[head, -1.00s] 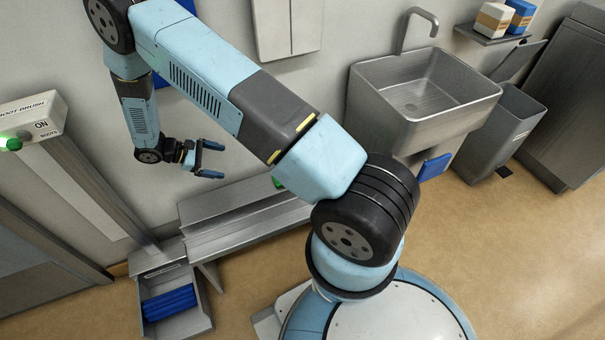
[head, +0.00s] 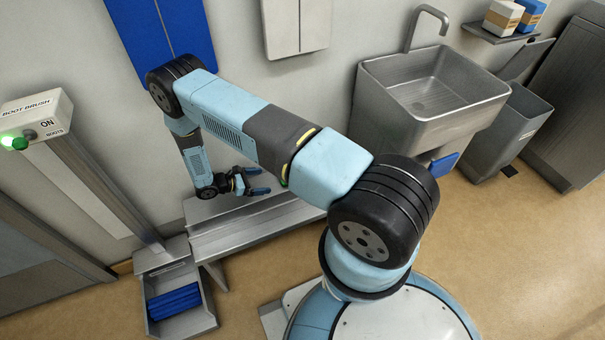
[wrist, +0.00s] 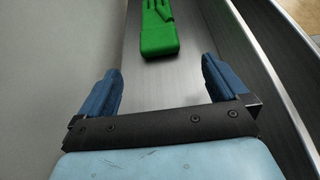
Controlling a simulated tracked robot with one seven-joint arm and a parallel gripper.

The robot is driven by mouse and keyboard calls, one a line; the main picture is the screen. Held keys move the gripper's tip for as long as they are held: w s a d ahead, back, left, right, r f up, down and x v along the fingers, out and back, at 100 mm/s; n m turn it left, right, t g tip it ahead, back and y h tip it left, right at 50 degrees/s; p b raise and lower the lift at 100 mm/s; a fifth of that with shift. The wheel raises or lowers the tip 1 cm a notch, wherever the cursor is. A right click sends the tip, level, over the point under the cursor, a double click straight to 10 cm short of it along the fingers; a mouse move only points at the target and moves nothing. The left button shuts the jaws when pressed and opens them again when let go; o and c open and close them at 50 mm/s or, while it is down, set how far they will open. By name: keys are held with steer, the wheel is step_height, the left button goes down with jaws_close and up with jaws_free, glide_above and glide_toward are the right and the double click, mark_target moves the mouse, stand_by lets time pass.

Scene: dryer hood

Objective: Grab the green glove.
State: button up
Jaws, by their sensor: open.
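The green glove (wrist: 160,30) lies flat on the metal bench ahead of my gripper in the wrist view, its cuff end nearer me and its fingers pointing away. The far end is cut off by the top edge of the picture. In the head view only a small green bit of the glove (head: 284,183) shows beside my arm; the rest is hidden behind it. My gripper (wrist: 161,75) is open and empty, and the glove lies beyond the gap between its fingertips, apart from them. In the head view my gripper (head: 262,181) is low over the bench.
The stepped metal bench (head: 240,232) runs along the wall. To the left stand the boot-brush post (head: 95,185) and a tray with blue brushes (head: 175,301). A steel sink (head: 432,90) and a bin (head: 512,125) stand to the right.

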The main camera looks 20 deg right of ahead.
steer(key=x, duration=0.3)
steer(key=shift+d+f, duration=0.1)
steer(key=shift+d, duration=0.1)
steer(key=shift+r+x, duration=0.15)
steer(key=shift+x, duration=1.15)
steer(key=shift+r+x, duration=0.15)
steer(key=shift+x, duration=1.2)
steer(key=shift+w+d, duration=0.1)
steer(key=c, duration=1.1)
steer(key=shift+c, duration=0.2)
